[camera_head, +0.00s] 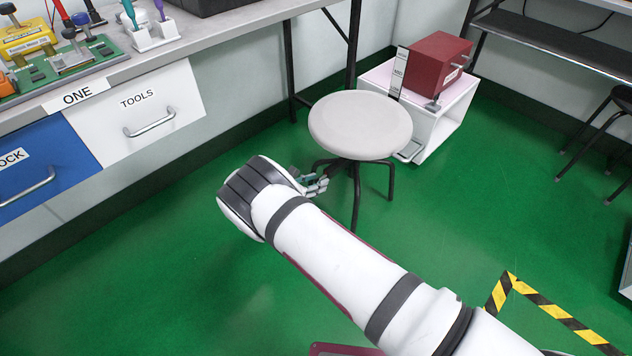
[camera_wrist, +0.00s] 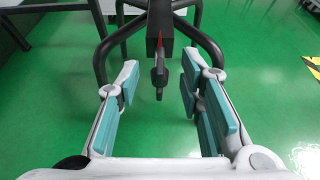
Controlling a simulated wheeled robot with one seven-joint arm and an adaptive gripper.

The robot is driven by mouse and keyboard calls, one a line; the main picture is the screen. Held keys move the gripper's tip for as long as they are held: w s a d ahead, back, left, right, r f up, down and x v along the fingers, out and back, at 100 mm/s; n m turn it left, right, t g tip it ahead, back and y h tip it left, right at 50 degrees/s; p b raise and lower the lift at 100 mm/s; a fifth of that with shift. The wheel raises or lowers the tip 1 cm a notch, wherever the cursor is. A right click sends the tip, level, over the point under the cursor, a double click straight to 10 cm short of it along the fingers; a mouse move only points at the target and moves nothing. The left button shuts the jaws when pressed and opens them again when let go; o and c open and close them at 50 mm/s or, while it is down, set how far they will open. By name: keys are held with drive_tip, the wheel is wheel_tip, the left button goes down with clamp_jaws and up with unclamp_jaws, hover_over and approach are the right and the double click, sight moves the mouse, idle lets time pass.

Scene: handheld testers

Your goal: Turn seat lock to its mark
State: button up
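The stool (camera_head: 360,124) has a round pale seat on dark legs. In the wrist view, its dark legs (camera_wrist: 105,45) spread at the top of the picture. A dark lever (camera_wrist: 158,72) with small red parts hangs under the stool, and it looks like the seat lock. My gripper (camera_head: 318,185) is low beside the stool's legs, below the seat's left edge. In the wrist view my gripper (camera_wrist: 160,100) is open, with teal pads left and right of the lever. Gaps show on both sides, so it does not look gripped. I cannot make out a separate mark.
A workbench with a white TOOLS drawer (camera_head: 140,100) and a blue drawer (camera_head: 40,165) stands at the left. A white cabinet (camera_head: 445,125) with a red box (camera_head: 435,68) stands behind the stool. Striped tape (camera_head: 560,315) lies at lower right.

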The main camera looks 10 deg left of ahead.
drive_tip(key=v, duration=1.1)
drive_tip(key=shift+a+r, duration=0.1)
drive_tip(key=shift+r, duration=0.05)
